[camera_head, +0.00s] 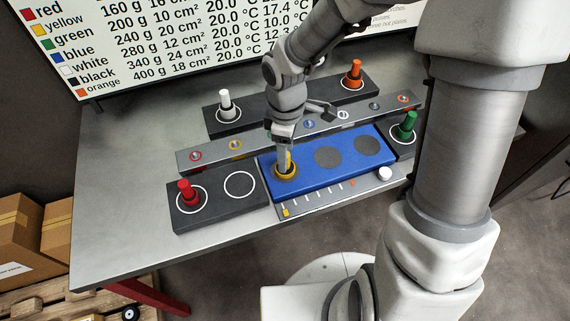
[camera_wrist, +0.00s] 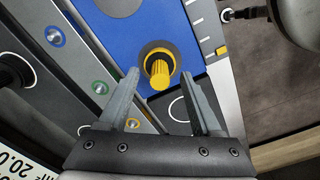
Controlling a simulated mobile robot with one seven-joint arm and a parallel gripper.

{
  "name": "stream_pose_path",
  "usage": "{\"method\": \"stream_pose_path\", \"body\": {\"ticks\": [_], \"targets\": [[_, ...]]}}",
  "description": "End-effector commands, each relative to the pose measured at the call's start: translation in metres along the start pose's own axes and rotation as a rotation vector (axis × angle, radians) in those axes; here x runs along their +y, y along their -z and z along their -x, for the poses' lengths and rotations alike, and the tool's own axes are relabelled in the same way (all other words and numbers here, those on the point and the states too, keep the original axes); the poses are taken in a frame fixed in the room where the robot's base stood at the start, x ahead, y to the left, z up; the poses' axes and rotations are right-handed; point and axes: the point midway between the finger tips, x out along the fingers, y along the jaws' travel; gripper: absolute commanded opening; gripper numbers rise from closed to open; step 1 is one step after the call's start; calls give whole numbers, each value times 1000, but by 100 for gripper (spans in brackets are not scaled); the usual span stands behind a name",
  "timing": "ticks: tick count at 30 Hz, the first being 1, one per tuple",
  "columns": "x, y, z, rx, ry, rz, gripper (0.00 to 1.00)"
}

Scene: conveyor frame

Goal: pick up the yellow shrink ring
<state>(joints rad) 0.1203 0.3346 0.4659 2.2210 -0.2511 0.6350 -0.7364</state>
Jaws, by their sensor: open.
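The yellow shrink ring (camera_head: 285,170) is a ribbed yellow peg with a wide round base. It stands on the leftmost dark disc of the blue panel (camera_head: 304,183). In the wrist view the yellow ring (camera_wrist: 158,70) shows just beyond and between the two fingertips of my gripper (camera_wrist: 159,77). My gripper is open, and nothing is shut in it. In the head view it hangs right over the yellow ring and hides part of the peg. I cannot tell whether the fingers overlap the peg in height.
A red piece (camera_head: 186,192) stands front left, a green one (camera_head: 406,126) at the right. A white piece (camera_head: 225,103) and an orange one (camera_head: 354,74) stand behind. A grey rail (camera_head: 265,141) with coloured ring marks runs behind the panel. Two discs on the panel are bare.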

Motion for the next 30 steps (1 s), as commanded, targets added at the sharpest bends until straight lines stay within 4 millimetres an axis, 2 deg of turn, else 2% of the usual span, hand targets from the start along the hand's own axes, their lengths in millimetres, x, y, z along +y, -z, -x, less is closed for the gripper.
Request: {"method": "stream_pose_path", "body": {"ticks": [1, 3, 9, 20, 30], "targets": [[-1, 0, -9, 0, 2, 1, 66], [-1, 0, -13, 0, 1, 0, 66], [0, 0, -12, 0, 0, -1, 66], [0, 0, -12, 0, 0, -1, 1], [0, 0, -12, 0, -1, -1, 0]]}}
